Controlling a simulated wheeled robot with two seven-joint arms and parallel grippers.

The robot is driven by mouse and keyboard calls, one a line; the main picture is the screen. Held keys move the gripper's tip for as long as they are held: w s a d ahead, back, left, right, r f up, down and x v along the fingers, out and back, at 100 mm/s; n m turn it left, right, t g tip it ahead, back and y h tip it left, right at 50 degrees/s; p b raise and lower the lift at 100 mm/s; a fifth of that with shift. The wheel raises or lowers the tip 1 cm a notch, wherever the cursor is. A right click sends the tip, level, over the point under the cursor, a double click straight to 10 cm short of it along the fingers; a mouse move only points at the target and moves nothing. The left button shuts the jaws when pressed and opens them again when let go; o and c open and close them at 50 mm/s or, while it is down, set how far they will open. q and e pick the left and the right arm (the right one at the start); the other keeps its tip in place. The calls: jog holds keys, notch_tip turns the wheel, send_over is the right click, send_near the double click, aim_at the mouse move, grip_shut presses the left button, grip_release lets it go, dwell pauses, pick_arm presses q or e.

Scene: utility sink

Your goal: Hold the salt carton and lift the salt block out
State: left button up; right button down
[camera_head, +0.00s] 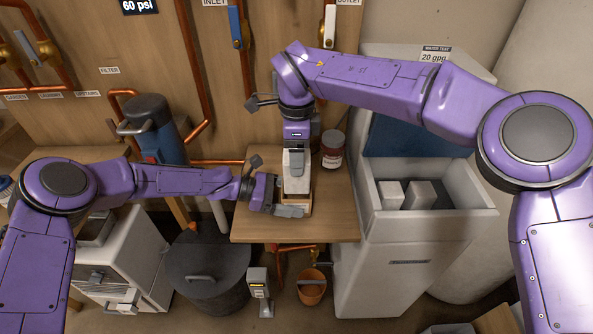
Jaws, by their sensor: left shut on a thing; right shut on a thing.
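The salt carton (309,203), a small tan box, stands on the wooden shelf near its middle. A pale salt block (296,184) shows upright at the carton, with its upper end at my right gripper (294,163). My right gripper points down from above and is shut on the salt block. My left gripper (283,208) reaches in from the left, low at the carton, and is shut on it. The grippers hide much of the carton and the top of the block. I cannot tell how deep the block sits in the carton.
A dark red jar (332,149) stands at the shelf's back right. Right of the shelf (335,222), an open white bin (440,224) holds pale blocks. A blue filter housing (160,135) and copper pipes stand behind on the left. A dark lidded bin (207,270) is below.

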notch_tip(320, 180, up, 2)
jog(key=shift+r, duration=0.15)
pick_arm(q)
jog(key=o, duration=0.6)
jog(key=v, duration=1.2)
